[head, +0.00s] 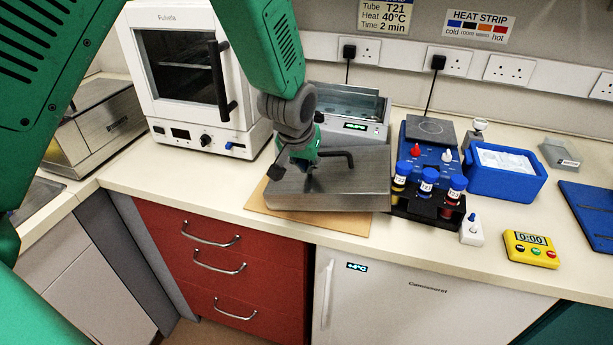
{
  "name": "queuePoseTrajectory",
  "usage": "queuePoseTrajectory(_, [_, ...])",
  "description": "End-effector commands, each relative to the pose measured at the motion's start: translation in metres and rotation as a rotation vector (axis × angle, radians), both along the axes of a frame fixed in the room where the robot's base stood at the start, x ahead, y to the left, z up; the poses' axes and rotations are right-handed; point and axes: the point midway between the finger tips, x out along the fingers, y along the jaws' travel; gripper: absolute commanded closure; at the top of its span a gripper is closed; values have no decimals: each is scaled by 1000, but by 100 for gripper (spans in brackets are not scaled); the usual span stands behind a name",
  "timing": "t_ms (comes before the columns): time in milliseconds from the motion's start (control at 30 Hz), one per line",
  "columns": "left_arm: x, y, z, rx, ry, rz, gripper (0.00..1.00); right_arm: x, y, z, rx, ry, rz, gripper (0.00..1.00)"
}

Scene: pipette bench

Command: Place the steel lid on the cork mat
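The steel lid (350,190) is a broad grey metal slab at the centre of the head view. It lies over the cork mat (300,219), whose tan front and left edges show around it. The lid looks flat and appears to rest on the mat. My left gripper (312,170) is right above the lid's top, pointing down. My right gripper is not in view.
A water bath (372,128) stands behind the lid. A black rack (428,207) with blue-capped tubes is close to the lid's right side. A blue tub (506,185), yellow timer (531,248) and white oven (205,125) stand around. The counter's front edge is close to the mat.

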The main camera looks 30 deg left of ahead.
Motion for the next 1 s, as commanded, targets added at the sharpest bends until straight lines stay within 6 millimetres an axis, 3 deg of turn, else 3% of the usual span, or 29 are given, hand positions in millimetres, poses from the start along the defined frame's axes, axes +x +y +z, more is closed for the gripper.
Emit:
queuePoseTrajectory(200, [-4,-12,-27,17,8,-1,100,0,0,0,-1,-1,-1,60])
queuePoseTrajectory(400, [-7,-12,-32,16,20,-1,100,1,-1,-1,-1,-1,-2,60])
queuePoseTrajectory(433, [-8,-11,-34,16,23,-1,95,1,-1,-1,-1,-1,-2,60])
queuePoseTrajectory(500, [-8,-9,-34,12,23,0,70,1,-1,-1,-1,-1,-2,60])
queuePoseTrajectory(567, [-8,-8,-35,10,24,0,55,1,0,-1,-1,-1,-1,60])
queuePoseTrajectory(700, [-8,-7,-35,9,22,0,7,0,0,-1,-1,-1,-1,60])
queuePoseTrajectory(1000, [-8,-5,-33,8,16,-1,6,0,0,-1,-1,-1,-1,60])
